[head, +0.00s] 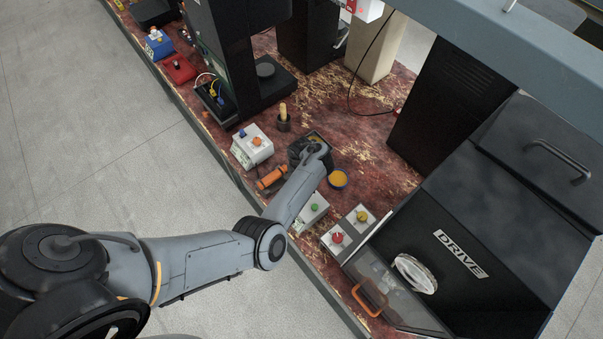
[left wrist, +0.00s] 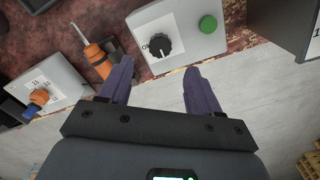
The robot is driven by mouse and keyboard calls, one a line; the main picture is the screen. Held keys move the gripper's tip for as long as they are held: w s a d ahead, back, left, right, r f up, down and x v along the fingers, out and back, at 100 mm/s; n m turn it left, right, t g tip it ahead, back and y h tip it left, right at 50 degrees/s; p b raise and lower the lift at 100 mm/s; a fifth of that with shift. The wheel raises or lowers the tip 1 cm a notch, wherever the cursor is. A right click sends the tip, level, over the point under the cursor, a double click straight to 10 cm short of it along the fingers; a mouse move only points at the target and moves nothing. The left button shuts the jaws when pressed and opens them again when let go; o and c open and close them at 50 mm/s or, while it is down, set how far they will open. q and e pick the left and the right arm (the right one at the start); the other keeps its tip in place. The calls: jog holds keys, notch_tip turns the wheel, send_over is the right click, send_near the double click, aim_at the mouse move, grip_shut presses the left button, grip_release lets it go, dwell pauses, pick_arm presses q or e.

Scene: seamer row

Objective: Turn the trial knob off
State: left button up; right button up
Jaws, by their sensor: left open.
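A black round knob (left wrist: 160,46) with a white pointer line sits on a pale label on a grey box (left wrist: 185,48). "ON" is printed left of the knob, and the pointer aims toward the bottom of the left wrist view. A green button (left wrist: 208,24) is on the same box. My left gripper (left wrist: 158,64) is open, its purple fingers apart and empty, with the knob between and just beyond the tips in the picture. In the head view the grey box (head: 312,211) shows its green button, but my arm hides the knob. My right gripper is not in view.
An orange-handled screwdriver (left wrist: 98,57) lies beside the box. A white box (head: 252,147) with blue and orange controls stands farther along the worn red bench. A box with red and yellow buttons (head: 348,229) stands near the black DRIVE cabinet (head: 480,220).

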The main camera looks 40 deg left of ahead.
pick_arm(q)
notch_tip(320, 180, up, 3)
jog(key=shift+r+p, duration=0.2)
jog(key=shift+p, duration=0.15)
dwell(0.3)
